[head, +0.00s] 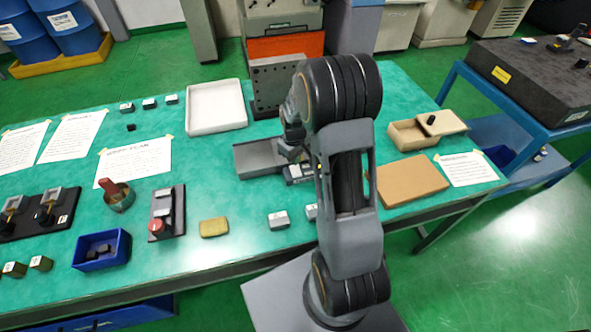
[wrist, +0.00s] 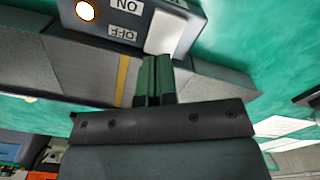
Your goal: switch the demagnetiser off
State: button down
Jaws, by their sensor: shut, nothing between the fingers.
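The demagnetiser is a long grey block (head: 258,158) on the green table in the head view, partly behind my arm. Its dark control box (wrist: 205,18) fills the top of the wrist view. The box has ON and OFF labels that appear upside down, a glowing orange-white lamp (wrist: 85,11) and a white rocker switch (wrist: 168,33). My gripper (wrist: 157,62) is shut and empty, its fingertips at the OFF end of the rocker. I cannot tell whether they touch it. The rocker's tilt is unclear.
A white tray (head: 216,106) and a dark angle plate (head: 278,84) stand behind the demagnetiser. A brown board (head: 410,180) and an open wooden box (head: 407,133) lie to the right. Small grey blocks (head: 279,220) lie in front. A red-knobbed device (head: 158,226) stands to the left.

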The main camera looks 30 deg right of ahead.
jog(key=shift+f+b, duration=0.9)
jog(key=shift+f, duration=0.25)
dwell(0.4)
jog(key=shift+r, duration=0.15)
jog(key=shift+r+p, duration=2.55)
jog(key=shift+r, duration=0.85)
